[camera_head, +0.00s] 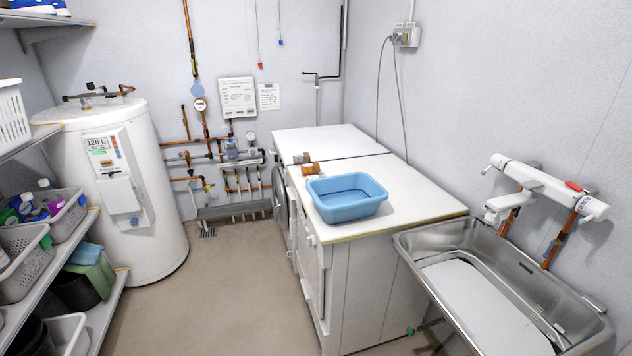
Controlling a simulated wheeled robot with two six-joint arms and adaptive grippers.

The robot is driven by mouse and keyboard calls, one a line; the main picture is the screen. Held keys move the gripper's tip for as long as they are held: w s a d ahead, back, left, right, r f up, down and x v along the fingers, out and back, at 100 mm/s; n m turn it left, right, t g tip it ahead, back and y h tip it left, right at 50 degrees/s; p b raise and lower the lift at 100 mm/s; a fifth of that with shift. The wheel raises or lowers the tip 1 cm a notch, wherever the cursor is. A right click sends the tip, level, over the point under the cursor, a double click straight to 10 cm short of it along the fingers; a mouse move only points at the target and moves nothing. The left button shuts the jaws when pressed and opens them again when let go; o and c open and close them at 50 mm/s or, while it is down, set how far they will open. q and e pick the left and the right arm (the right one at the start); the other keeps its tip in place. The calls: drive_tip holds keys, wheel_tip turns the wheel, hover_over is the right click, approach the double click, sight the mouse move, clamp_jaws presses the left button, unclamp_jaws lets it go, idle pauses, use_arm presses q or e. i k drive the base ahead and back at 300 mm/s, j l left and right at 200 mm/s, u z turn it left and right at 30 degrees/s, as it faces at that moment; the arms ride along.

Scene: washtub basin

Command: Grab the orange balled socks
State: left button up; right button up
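A small orange-brown rolled bundle (311,169), which looks like the orange balled socks, lies on the white countertop (420,200) near its left edge. It is just behind the blue washtub (346,198). A second small bundle (302,158), whitish and brown, lies beside it, farther back. The bundles are too small to make out in detail. The blue washtub is open and looks empty from here. Neither of my grippers is in view.
A steel sink (408,243) stands at the right, with a white wall-mounted tap unit (545,185) above it. A white water heater (75,170) and shelves with baskets (25,265) stand at the left. The floor (215,300) between is clear.

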sight(313, 167)
drive_tip(key=i+j, duration=0.3)
drive_tip(key=i+j+z, duration=0.1)
drive_tip(key=i+j, duration=0.25)
drive_tip(key=j, duration=0.2)
drive_tip(key=i+j, duration=0.3)
drive_tip(key=j, duration=0.15)
drive_tip(key=i+j, duration=0.3)
drive_tip(key=j, duration=0.15)
drive_tip(key=z, duration=0.05)
